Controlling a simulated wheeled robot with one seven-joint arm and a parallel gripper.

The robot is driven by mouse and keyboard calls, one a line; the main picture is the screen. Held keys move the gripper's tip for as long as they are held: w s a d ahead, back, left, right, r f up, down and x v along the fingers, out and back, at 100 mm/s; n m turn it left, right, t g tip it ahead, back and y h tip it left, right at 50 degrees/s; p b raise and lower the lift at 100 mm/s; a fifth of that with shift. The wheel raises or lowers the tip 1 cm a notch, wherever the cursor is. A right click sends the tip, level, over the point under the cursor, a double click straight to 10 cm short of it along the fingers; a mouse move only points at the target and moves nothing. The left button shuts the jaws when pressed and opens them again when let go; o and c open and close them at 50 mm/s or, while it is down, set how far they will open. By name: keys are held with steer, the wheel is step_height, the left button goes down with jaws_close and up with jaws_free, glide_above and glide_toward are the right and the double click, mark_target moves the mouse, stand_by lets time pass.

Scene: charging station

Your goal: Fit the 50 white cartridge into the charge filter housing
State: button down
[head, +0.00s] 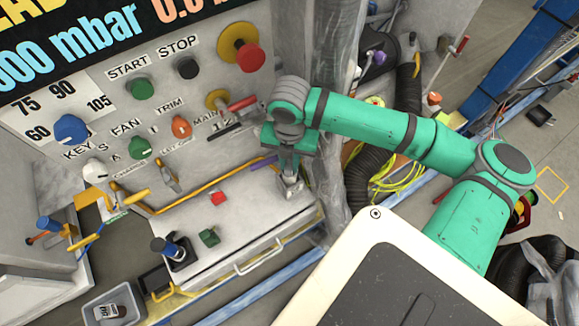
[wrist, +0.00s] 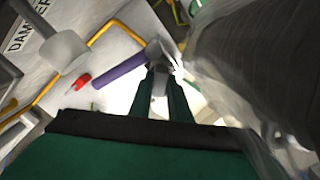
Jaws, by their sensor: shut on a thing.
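My gripper (head: 289,168) points down over the right end of the pale ledge. It is shut on a pale grey-white piece (head: 291,185), mostly hidden by the fingers in the wrist view (wrist: 160,82). I cannot read a label on it, so I cannot tell whether it is the 50 cartridge. A purple bar (head: 262,163) ends close beside it; it also shows in the wrist view (wrist: 120,74). A cartridge marked 60 (head: 108,311) lies in a grey tray (head: 89,306). A white rounded fitting (head: 95,171) stands at the panel's left; I cannot tell if it is the charge filter housing.
The ledge carries a red piece (head: 218,198), a green piece (head: 209,237) and a blue-topped knob (head: 163,247). A yellow rail (head: 205,190) runs along the panel's foot. Clear plastic sheeting (head: 330,120) hangs right of my gripper. The ledge's middle is mostly free.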

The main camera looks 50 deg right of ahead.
steer(key=shift+f, duration=1.75)
steer(key=c, duration=1.7)
jaws_free()
steer(key=shift+f, duration=0.1)
steer(key=shift+o, duration=0.2)
step_height(320, 180, up, 11)
steer(key=shift+s+r, duration=0.1)
steer(key=shift+r, duration=0.55)
